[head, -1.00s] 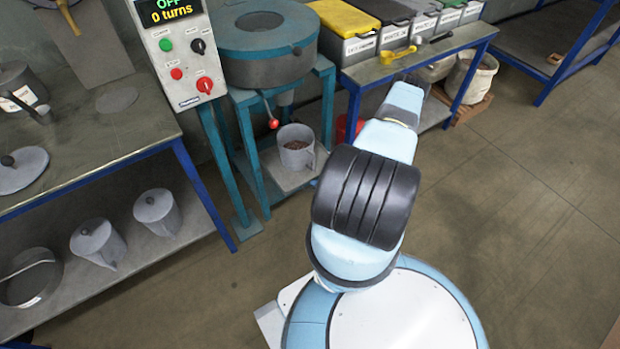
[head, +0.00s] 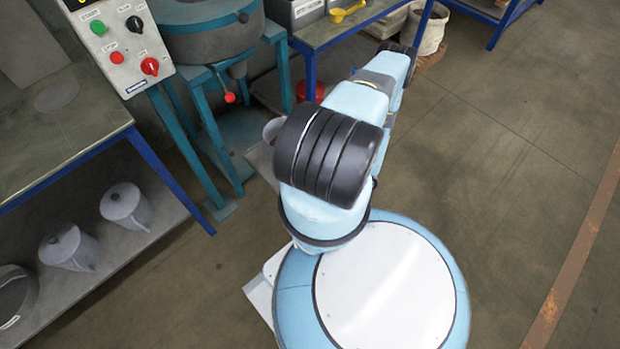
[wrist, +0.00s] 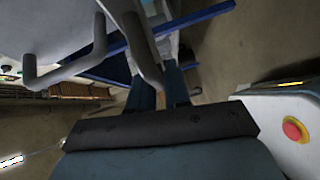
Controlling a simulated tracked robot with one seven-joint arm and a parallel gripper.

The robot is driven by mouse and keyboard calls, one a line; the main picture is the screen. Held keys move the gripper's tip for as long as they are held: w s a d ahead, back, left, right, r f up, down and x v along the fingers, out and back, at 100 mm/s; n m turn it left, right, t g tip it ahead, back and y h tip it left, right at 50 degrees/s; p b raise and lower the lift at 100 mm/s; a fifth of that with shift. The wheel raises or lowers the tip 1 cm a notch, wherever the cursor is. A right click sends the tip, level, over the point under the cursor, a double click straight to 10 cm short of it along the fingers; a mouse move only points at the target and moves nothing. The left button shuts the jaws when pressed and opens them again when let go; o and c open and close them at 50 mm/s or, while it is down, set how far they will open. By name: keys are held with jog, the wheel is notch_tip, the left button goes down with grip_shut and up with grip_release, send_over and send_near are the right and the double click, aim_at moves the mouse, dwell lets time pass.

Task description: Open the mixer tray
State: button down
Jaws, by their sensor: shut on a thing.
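The mixer (head: 212,45) is a grey drum in a teal frame at the upper left of the head view, cut by the top edge. A lever with a red knob (head: 229,97) hangs under it. A grey cup (head: 271,128) stands below, mostly hidden by my arm. No tray can be made out for certain. My gripper (wrist: 150,78) is hidden in the head view; in the wrist view it is shut on a grey handled thing (wrist: 55,30). Its bent handle shows at the left, and its full shape is cut off.
The control panel (head: 118,40) stands left of the mixer. A steel table (head: 60,130) has lidded grey pots (head: 125,205) on its lower shelf. A blue-legged bench (head: 345,28) carries a yellow scoop (head: 347,11). The floor at the right is clear.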

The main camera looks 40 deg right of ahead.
jog(key=shift+s+f, duration=0.15)
jog(key=c, duration=1.2)
grip_release()
jog(key=v, duration=1.3)
jog(key=shift+s+d, duration=0.25)
